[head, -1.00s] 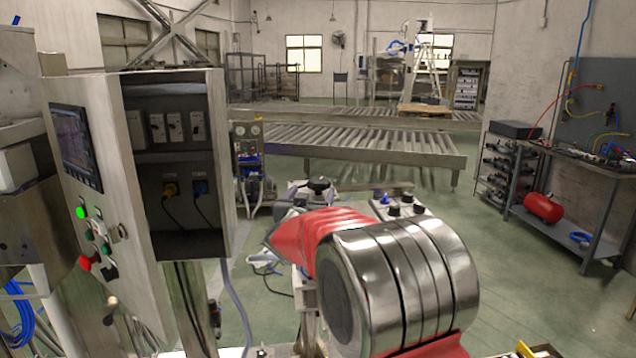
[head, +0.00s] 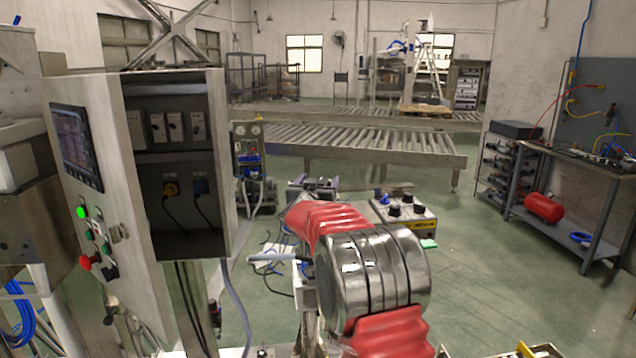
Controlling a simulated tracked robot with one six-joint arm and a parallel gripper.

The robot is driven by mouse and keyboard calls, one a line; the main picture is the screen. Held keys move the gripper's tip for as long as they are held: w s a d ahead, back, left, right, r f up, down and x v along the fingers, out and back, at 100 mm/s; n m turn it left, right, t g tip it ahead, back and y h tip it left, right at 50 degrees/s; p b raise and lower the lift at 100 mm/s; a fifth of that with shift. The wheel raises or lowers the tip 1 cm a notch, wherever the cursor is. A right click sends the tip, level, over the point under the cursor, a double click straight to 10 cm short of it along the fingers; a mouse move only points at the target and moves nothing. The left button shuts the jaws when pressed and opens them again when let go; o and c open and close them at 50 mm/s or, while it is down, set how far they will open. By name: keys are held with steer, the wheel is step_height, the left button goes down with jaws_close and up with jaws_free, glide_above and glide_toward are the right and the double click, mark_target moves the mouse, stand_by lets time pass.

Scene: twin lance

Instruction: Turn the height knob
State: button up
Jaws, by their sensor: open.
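A small control box (head: 424,224) with a yellow front label stands right of my arm in the head view. Its top carries several black knobs (head: 407,198) and a blue one (head: 384,200). I cannot tell which of them is the height knob. My arm, with red sleeves and a shiny metal joint, covers the foreground. What looks like my gripper (head: 313,187), a dark grey shape, shows just beyond the upper red sleeve, left of the box and apart from it. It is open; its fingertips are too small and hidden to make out. I see nothing held.
An open electrical cabinet (head: 226,160) with a screen and buttons on its door stands close on the left. Roller conveyors (head: 370,142) cross behind. A workbench (head: 585,167) with a red tank stands right. Cables lie left of the arm. The green floor right of the box is clear.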

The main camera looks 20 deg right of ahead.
steer(key=shift+c, duration=0.4)
steer(key=c, duration=0.9)
steer(key=shift+a, duration=0.2)
steer(key=shift+c, duration=0.5)
steer(key=shift+d, duration=0.1)
steer(key=shift+m+g+h, duration=0.6)
steer(key=shift+m+h, duration=0.1)
steer(key=shift+h, duration=0.2)
steer(key=shift+m+g+h, duration=1.5)
steer(key=shift+g+h, duration=0.2)
steer(key=shift+r+m+g+h, duration=0.2)
steer(key=shift+m+g+h, duration=1.1)
steer(key=shift+m+g, duration=0.75)
